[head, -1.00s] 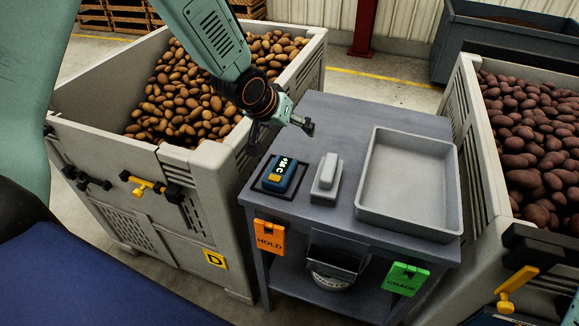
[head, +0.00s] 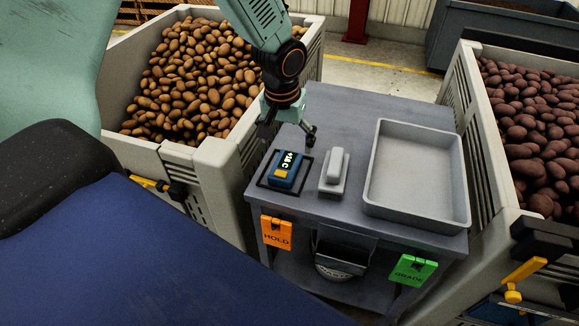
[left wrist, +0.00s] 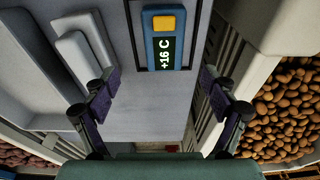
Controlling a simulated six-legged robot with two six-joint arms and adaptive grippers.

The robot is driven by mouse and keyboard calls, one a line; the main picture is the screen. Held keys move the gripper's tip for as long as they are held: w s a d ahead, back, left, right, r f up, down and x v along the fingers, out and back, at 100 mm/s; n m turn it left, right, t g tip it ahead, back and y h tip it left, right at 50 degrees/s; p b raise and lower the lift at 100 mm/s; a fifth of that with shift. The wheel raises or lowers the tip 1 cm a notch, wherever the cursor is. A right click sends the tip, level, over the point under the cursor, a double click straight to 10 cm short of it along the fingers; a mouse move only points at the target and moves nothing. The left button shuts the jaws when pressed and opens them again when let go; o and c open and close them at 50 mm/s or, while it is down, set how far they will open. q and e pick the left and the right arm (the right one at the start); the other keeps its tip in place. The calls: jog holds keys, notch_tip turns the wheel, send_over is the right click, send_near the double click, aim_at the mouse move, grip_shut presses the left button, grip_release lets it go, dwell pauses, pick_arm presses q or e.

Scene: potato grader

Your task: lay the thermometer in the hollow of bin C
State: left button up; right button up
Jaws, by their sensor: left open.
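The thermometer (head: 287,168) is a blue block with a yellow button and a display. It lies in a dark square outline on the grey table (head: 340,112), near the table's left front. In the left wrist view the thermometer (left wrist: 163,45) shows at the top centre and its display reads +16 C. My left gripper (head: 288,133) is open and empty, above the table just behind the thermometer. In the left wrist view its fingers (left wrist: 158,97) are spread wide, one on either side below the thermometer. No bin marked C can be made out. My right gripper is not in view.
A light grey block (head: 334,174) stands right of the thermometer, then a shallow empty tray (head: 417,215). A bin of brown potatoes (head: 240,165) is close on the left, a bin of red potatoes (head: 478,160) on the right. Orange HOLD (head: 276,232) and green GRADE (head: 413,270) tags hang in front.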

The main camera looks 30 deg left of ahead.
aim_at(285, 164)
pick_arm(q)
jog(key=shift+s+d+f, duration=0.1)
jog(key=shift+f, duration=0.2)
jog(key=f, duration=0.4)
jog(key=a+f, duration=0.1)
jog(key=f, duration=0.1)
jog(key=shift+w+f+b, duration=0.25)
jog(key=shift+w+b, duration=0.05)
jog(key=shift+b, duration=0.05)
jog(key=shift+d+f, duration=0.15)
jog(key=shift+f, duration=0.05)
jog(key=shift+w+a+f, duration=0.1)
jog(key=shift+a+f, duration=0.15)
jog(key=shift+a, duration=0.1)
jog(key=shift+d+r, duration=0.15)
jog(key=shift+d, duration=0.15)
jog(key=c, duration=0.5)
jog(key=shift+a, duration=0.2)
jog(key=c, duration=0.9)
